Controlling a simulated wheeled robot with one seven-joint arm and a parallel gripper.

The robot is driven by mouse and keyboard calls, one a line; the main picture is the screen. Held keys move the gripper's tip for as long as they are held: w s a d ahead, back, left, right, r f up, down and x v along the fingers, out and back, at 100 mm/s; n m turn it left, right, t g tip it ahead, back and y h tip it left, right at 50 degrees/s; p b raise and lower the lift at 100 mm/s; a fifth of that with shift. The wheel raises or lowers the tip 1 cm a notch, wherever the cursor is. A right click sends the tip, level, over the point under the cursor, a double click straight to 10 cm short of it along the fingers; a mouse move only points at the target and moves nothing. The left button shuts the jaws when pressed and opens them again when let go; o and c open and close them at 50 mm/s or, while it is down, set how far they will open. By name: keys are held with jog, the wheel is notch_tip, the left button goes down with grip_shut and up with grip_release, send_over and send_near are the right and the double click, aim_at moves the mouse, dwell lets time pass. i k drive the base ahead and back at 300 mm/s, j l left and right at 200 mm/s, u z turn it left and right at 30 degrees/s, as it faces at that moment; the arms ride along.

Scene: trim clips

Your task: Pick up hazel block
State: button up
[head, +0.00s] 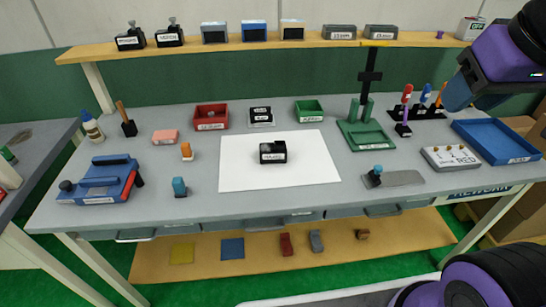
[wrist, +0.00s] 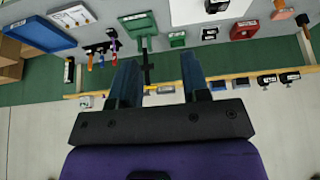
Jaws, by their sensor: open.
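A black block (head: 273,152) with a white label on its front stands on a white sheet (head: 235,180) in the middle of the workbench. The label looks like HAZEL but is too small to read surely. The block also shows at the top edge of the wrist view (wrist: 214,6). My gripper (head: 458,94) is at the upper right of the head view, raised above the bench's right side and far from the block. In the wrist view my gripper (wrist: 157,65) has its two fingers apart with nothing between them.
A blue tray (head: 500,140), a green stand (head: 366,125) and a pen rack (head: 420,108) stand on the right. A red bin (head: 210,116) and green bin (head: 309,111) stand behind the sheet. A shelf (head: 270,44) with several labelled blocks runs along the back. The sheet around the block is clear.

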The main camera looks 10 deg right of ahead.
aim_at(275, 152)
jog(key=i+j, duration=0.1)
jog(key=j, duration=0.35)
jog(key=i+j, duration=0.1)
jog(key=j, duration=0.35)
jog(key=i+j, duration=0.1)
jog(key=j, duration=0.35)
jog(key=i+j, duration=0.1)
jog(key=j, duration=0.4)
jog(key=z, duration=0.05)
